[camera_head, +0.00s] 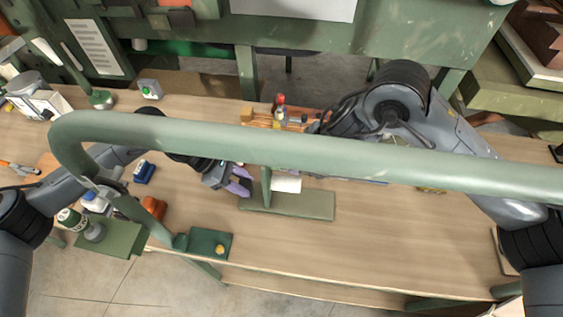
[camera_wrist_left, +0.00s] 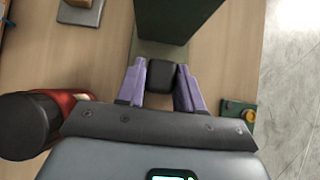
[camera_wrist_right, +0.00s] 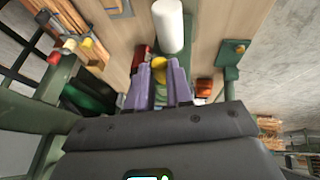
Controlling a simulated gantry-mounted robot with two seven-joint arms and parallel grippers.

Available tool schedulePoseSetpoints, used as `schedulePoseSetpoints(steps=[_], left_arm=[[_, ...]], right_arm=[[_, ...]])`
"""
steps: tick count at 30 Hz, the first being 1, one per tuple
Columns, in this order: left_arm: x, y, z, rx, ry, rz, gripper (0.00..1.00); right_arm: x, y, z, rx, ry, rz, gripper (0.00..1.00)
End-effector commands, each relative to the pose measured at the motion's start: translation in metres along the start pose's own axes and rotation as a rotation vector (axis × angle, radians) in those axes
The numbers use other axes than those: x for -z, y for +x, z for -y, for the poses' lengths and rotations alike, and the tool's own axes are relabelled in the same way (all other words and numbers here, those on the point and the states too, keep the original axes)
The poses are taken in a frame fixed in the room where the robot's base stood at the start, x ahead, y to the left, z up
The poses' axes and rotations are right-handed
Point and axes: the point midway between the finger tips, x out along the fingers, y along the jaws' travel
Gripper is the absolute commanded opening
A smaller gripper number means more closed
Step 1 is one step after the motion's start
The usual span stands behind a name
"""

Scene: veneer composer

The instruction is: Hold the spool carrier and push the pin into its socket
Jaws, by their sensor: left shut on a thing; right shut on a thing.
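The green spool carrier has a base plate (camera_head: 305,207) on the table, an upright plate (camera_head: 265,186) and a white roll (camera_head: 287,185) sticking out to its right. My left gripper (camera_head: 240,184) is at the left side of the upright. In the left wrist view, its purple fingers are shut on a black block (camera_wrist_left: 162,79) against the green upright (camera_wrist_left: 175,20). In the right wrist view, my right gripper (camera_wrist_right: 164,78) is shut on a small yellow-ended piece (camera_wrist_right: 160,63), apparently the pin, close to the white roll (camera_wrist_right: 168,25). The green rail hides this gripper in the head view. I cannot make out the socket.
A thick green rail (camera_head: 300,149) crosses in front of the table. A green plate with a yellow knob (camera_head: 220,249) lies at the front edge, near an orange object (camera_head: 154,207). Small coloured items (camera_head: 280,112) stand behind. The table's front right (camera_head: 410,235) is clear.

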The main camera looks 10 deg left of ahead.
Motion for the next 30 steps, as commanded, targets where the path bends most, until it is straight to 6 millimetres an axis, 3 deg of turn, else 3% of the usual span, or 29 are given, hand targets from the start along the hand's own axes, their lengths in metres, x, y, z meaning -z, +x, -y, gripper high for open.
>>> schedulePoseSetpoints(steps=[9,10,15,30], left_arm=[[-0.0001,0.0004,0.0003,0.001,0.0,0.0,0.0],[-0.0001,0.0004,0.0003,0.001,0.0,0.0,0.0],[-0.0001,0.0004,0.0003,0.001,0.0,0.0,0.0],[0.0,0.0002,0.0002,0.001,0.0,0.0,0.0]], right_arm=[[0.0023,0.0009,0.0001,0.0,0.0,-0.001,0.0],[0.0023,0.0009,0.0001,0.0,0.0,-0.001,0.23],[0.002,0.0009,0.0001,0.0,0.0,-0.001,0.49],[-0.0073,-0.0031,-0.0003,-0.001,0.001,0.001,0.5]])
